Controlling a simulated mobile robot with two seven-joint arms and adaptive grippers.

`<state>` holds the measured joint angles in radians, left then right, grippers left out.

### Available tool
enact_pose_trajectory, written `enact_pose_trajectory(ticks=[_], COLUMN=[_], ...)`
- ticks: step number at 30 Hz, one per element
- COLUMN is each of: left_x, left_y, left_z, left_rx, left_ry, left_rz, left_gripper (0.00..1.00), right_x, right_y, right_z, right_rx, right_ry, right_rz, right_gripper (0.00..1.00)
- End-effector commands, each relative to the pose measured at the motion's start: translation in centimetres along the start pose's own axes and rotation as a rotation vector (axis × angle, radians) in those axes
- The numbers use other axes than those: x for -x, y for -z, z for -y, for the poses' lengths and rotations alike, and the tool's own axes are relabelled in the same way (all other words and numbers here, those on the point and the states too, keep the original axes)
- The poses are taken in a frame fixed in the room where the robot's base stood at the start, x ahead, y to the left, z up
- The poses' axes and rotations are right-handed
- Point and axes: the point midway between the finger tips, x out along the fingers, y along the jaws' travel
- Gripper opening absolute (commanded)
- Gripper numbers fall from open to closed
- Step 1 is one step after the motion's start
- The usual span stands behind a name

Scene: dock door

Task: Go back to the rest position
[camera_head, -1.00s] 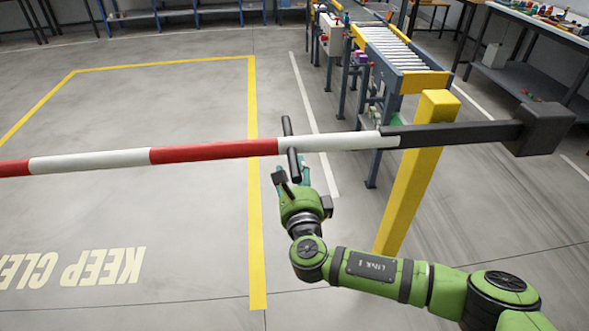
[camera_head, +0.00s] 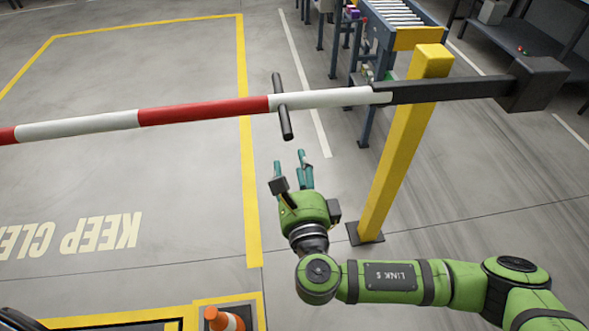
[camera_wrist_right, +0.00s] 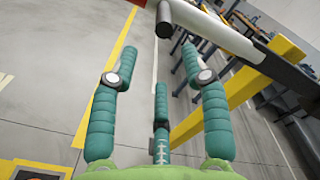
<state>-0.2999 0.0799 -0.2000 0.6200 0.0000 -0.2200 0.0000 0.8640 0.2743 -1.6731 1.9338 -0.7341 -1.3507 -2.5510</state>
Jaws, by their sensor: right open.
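My right gripper (camera_head: 292,172) is green with teal fingers. It is open and empty, below and apart from the black handle (camera_head: 283,106) of the barrier arm. The barrier arm (camera_head: 205,112) is striped red and white and lies about level across the head view. Its black end is at the yellow post (camera_head: 403,150). In the right wrist view the spread fingers (camera_wrist_right: 160,95) hold nothing, and the end of the black handle (camera_wrist_right: 164,22) shows beyond them. My left gripper is not in view.
A roller conveyor (camera_head: 395,20) stands behind the post. Dark shelving (camera_head: 530,45) is at the back right. The marked floor with KEEP CLEAR (camera_head: 85,235) is open.

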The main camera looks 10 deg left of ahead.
Motion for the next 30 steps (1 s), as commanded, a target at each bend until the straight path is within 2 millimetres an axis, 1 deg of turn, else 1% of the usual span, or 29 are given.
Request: enact_pose_trajectory(ticks=[3, 16, 18, 20, 23, 26, 27, 29, 30], left_x=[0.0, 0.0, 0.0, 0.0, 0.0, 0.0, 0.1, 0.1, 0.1], left_y=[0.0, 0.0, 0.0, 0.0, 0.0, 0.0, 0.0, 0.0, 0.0], left_z=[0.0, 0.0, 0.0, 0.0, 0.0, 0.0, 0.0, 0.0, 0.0], left_rx=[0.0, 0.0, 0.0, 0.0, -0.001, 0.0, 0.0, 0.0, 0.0], left_ry=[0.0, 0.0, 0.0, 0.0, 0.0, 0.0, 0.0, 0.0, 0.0], left_rz=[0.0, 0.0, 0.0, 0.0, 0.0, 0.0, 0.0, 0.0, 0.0], left_gripper=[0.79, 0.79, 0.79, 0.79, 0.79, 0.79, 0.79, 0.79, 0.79], right_x=[0.4, 0.3, 0.1, -0.4, -2.0, -3.6, -3.8, -3.6, -3.1], right_y=[0.0, 0.0, 0.2, 0.9, 3.6, 8.7, 11.2, 15.2, 17.7], right_z=[0.0, 0.0, -0.2, -0.7, -2.6, -5.9, -7.6, -10.2, -11.9], right_rx=[0.001, 0.0, -0.021, -0.077, -0.285, -0.625, -0.785, -1.025, -1.177], right_ry=[0.0, 0.0, -0.004, -0.016, -0.051, -0.08, -0.082, -0.063, -0.041], right_rz=[-0.001, 0.0, -0.009, -0.033, -0.123, -0.288, -0.369, -0.494, -0.576], right_gripper=[0.47, 0.47, 0.47, 0.47, 0.47, 0.47, 0.47, 0.47, 0.47])
